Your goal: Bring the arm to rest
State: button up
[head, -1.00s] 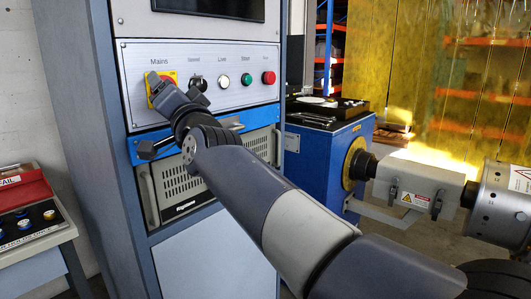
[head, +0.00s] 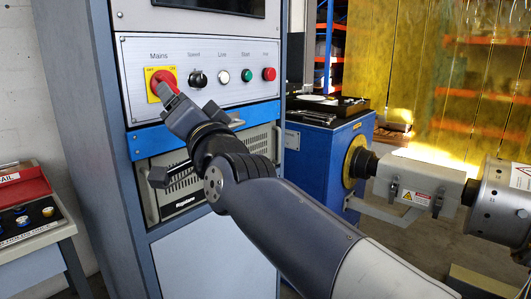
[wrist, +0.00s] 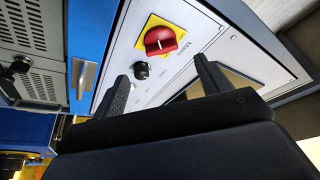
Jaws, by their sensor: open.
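My gripper (head: 174,100) is in front of the control panel (head: 235,100), just below and right of the red Mains switch (head: 158,76) on its yellow plate. In the wrist view my gripper (wrist: 161,76) is open, with nothing between its two fingers. The red knob (wrist: 160,41) shows there beyond the fingertips, with a visible gap. My arm reaches up from the lower right of the head view.
Right of the switch are a black Speed knob (head: 197,79) and several buttons. Below is a vented unit (head: 262,142) with handles. A table with a red tray (head: 22,186) is left.

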aim_at(169, 84)
jog(key=x, duration=0.3)
jog(key=p+x, duration=0.1)
jog(key=x, duration=0.1)
jog(key=p+x, duration=0.1)
jog(key=x, duration=0.2)
jog(key=shift+w+a+r, duration=0.1)
jog(key=shift+w+r, duration=0.1)
jog(key=shift+r, duration=0.2)
jog(key=shift+s+r+m+p, duration=0.15)
jog(key=shift+m+p, duration=0.45)
jog(key=shift+p, duration=0.3)
jog(key=shift+m+h+p, duration=0.3)
jog(key=shift+h+p, duration=0.1)
jog(key=shift+p, duration=0.4)
jog(key=shift+m+h+p, duration=0.3)
jog(key=shift+m+p, duration=0.4)
jog(key=shift+p, duration=0.55)
